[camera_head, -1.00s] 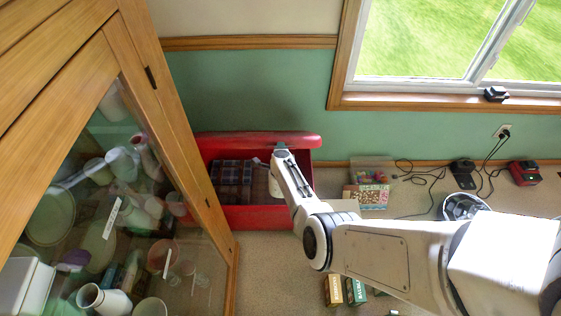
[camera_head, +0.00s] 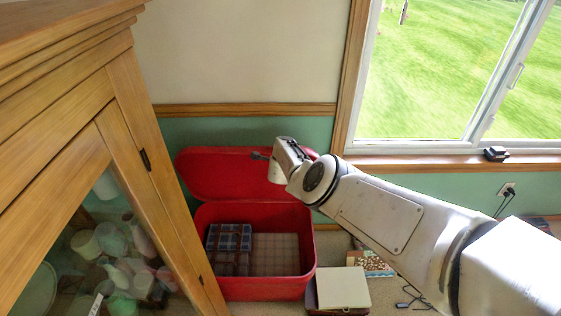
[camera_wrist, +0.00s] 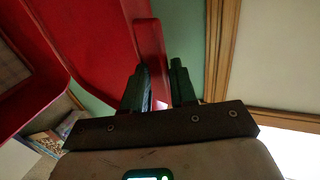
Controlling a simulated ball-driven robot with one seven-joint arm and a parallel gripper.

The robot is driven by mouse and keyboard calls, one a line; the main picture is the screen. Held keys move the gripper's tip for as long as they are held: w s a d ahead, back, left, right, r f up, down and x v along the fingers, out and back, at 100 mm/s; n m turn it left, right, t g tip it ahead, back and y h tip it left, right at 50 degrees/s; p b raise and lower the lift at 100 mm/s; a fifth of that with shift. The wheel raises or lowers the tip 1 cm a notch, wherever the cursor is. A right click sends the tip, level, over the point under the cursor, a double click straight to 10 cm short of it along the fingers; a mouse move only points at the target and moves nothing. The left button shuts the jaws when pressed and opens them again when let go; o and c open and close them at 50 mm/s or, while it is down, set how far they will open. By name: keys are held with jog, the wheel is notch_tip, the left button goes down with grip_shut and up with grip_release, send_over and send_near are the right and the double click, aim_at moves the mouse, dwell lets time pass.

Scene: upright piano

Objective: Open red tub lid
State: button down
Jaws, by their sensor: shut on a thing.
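The red tub (camera_head: 262,287) stands on the floor against the green wall, its inside open to view. Its red lid (camera_head: 218,175) stands raised at the back, near the wall. Folded plaid cloths (camera_head: 230,238) lie inside the tub. My gripper (camera_head: 284,152) is at the right part of the raised lid; its fingertips are hard to make out there. In the wrist view, the two dark fingers of my gripper (camera_wrist: 160,88) are either side of the lid's red rim (camera_wrist: 150,52), shut on it.
A wooden glass-front cabinet (camera_head: 130,130) stands close at the left of the tub. A pale box (camera_head: 343,288) and a patterned item (camera_head: 372,263) lie on the floor to the right. A window (camera_head: 440,70) with a sill is above right.

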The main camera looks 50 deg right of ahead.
jog(key=shift+w+d+r, duration=0.3)
jog(key=shift+d, duration=0.1)
jog(key=c, duration=1.2)
grip_release()
jog(key=shift+a, duration=0.1)
